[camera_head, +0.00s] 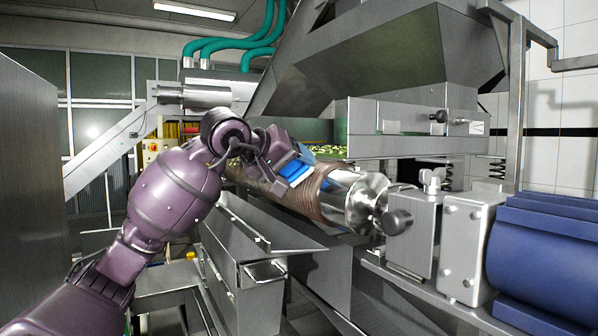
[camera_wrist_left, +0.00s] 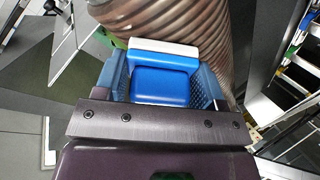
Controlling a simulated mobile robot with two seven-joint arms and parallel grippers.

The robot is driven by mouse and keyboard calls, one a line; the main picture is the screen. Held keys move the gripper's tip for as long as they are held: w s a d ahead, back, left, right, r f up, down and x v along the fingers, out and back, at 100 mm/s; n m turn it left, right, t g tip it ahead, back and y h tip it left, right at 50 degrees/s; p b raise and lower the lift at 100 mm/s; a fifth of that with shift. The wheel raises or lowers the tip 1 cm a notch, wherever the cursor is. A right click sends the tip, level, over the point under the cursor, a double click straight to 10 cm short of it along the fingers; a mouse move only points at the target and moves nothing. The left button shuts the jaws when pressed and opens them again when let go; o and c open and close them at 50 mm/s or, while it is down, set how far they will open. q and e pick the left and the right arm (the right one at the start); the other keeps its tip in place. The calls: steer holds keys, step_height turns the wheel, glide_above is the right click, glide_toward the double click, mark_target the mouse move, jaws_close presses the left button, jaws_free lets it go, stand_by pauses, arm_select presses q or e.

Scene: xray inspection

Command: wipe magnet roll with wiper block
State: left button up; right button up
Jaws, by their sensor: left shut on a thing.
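The magnet roll (camera_head: 341,193) is a shiny metal cylinder with a brownish, ridged middle, lying across the machine below the hopper. It also shows at the top of the left wrist view (camera_wrist_left: 190,22). My left gripper (camera_head: 292,170) is at the roll's ridged part. It is shut on the wiper block (camera_wrist_left: 162,82), which is blue with a white pad on its front edge. The white pad is at the roll's surface in the wrist view; whether it presses on it is hard to tell. In the head view the block (camera_head: 295,171) is partly hidden by the gripper. My right gripper is not in view.
A grey hopper (camera_head: 410,60) and a metal frame stand above the roll, with green material (camera_head: 328,151) behind it. A metal chute (camera_head: 262,225) lies below. A blue motor (camera_head: 545,250) and bearing block sit at the roll's right end. A grey panel (camera_head: 30,190) stands at far left.

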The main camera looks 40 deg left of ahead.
mark_target(313, 175)
arm_select(q)
steer(key=shift+a, duration=0.2)
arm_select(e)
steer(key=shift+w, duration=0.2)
arm_select(q)
steer(key=shift+w+f+b, duration=0.1)
steer(key=shift+f+b, duration=0.05)
steer(key=shift+b, duration=0.15)
steer(key=shift+s+d, duration=0.2)
steer(key=shift+d, duration=0.5)
steer(key=shift+s+d, duration=0.2)
steer(key=shift+d, duration=0.5)
steer(key=shift+s+d+b, duration=0.15)
steer(key=shift+d+b, duration=0.15)
steer(key=shift+d, duration=0.25)
steer(key=shift+s+r, duration=0.35)
steer(key=shift+r, duration=0.05)
steer(key=shift+s+a+r+p, duration=0.25)
steer(key=shift+s+r+p, duration=0.15)
steer(key=shift+s, duration=0.25)
steer(key=s+r, duration=0.2)
steer(key=shift+s+a+p, duration=0.3)
steer(key=shift+a+p, duration=0.05)
steer(key=shift+a, duration=0.05)
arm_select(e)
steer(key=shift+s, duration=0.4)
